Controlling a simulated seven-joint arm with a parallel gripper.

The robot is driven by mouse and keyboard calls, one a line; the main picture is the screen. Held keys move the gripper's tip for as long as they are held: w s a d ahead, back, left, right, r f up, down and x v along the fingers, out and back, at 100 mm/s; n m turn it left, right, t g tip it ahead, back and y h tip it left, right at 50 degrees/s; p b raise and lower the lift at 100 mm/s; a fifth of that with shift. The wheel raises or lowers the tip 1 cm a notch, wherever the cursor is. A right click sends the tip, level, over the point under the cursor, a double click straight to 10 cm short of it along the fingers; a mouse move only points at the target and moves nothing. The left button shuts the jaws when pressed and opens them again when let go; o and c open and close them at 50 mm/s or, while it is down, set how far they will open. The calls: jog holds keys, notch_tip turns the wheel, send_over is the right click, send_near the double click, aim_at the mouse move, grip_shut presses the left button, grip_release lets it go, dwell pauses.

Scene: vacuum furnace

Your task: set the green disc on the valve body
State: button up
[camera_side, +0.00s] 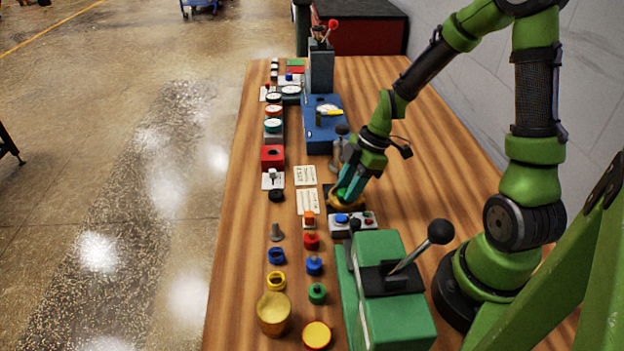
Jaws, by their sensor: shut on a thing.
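My gripper (345,192) points down at a small brass-coloured, round part (335,203) on a dark pad near the middle of the table. Its teal fingers are shut on a small green piece (342,196), which looks like the green disc but is mostly hidden by the fingers. The green piece is over or at the brass part, which I take to be the valve body. I cannot tell whether they touch.
A control box with a blue button (342,218) stands just in front of the gripper. A green lever machine (388,290) is nearer the camera. Small coloured parts, including a green one (317,293), stand to its left. A blue device (322,130) stands behind.

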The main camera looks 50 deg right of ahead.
jog(key=shift+f, duration=0.25)
jog(key=o, duration=0.9)
jog(key=shift+c, duration=0.6)
jog(key=shift+o, duration=0.8)
jog(key=shift+r, duration=0.55)
jog(key=shift+w+d+r, duration=0.1)
jog(key=shift+r, duration=3.2)
